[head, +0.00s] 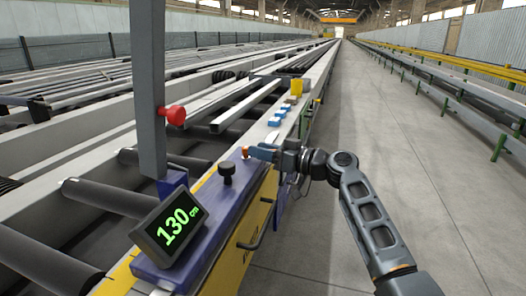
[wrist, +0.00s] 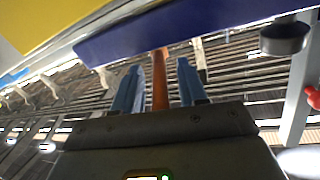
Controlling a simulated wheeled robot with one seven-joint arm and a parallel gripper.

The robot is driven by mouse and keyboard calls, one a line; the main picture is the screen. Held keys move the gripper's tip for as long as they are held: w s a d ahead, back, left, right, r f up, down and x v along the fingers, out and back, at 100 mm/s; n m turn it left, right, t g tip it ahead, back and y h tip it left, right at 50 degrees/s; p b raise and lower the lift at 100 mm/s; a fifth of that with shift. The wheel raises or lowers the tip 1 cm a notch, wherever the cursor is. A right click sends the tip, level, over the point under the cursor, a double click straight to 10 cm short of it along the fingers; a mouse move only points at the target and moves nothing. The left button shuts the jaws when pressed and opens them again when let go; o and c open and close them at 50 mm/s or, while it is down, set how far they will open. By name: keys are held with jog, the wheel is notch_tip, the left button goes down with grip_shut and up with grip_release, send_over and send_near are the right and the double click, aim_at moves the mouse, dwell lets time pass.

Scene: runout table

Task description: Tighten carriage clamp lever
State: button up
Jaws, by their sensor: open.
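The carriage (head: 205,225) is a purple block on a yellow side plate, with a display reading 130 cm. The clamp lever appears to be the small orange-tipped piece (head: 245,152) at its far end. In the wrist view it is an orange-brown bar (wrist: 160,80) running up to the purple carriage (wrist: 190,30). My gripper (head: 262,151) is beside it in the head view. In the wrist view my gripper (wrist: 159,88) is open, with one blue finger on each side of the bar and gaps visible. The lever's base is partly hidden.
A black knob (head: 227,170) stands on the carriage, nearer than the lever. A grey post with a red knob (head: 175,115) rises at the left. Blue pieces (head: 280,113) and a yellow cup (head: 296,87) sit farther along the rail. The floor (head: 370,130) at right is clear.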

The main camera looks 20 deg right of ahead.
jog(key=shift+c, duration=0.3)
grip_shut()
dwell(0.4)
jog(key=m+t+h+p, duration=0.1)
jog(key=s+a+m+t+h+p, duration=0.1)
jog(key=h+p, duration=0.1)
jog(key=shift+a+r+m+h, duration=0.15)
jog(key=shift+m+h, duration=0.15)
jog(key=shift+m, duration=0.1)
jog(key=shift+s+a+r+m+t+h+p, duration=0.1)
jog(key=shift+a+m+t+h+p, duration=0.05)
jog(key=shift+m+t+h+p, duration=0.4)
jog(key=shift+s+a+m+t+h+p, duration=0.15)
jog(key=shift+m+t+h+p, duration=0.15)
jog(key=shift+h+p, duration=0.35)
jog(key=shift+a+m+h+p, duration=0.2)
jog(key=shift+m+h+p, duration=0.35)
jog(key=shift+h+p, duration=0.4)
jog(key=shift+f+t+p, duration=0.25)
jog(key=shift+p, duration=0.15)
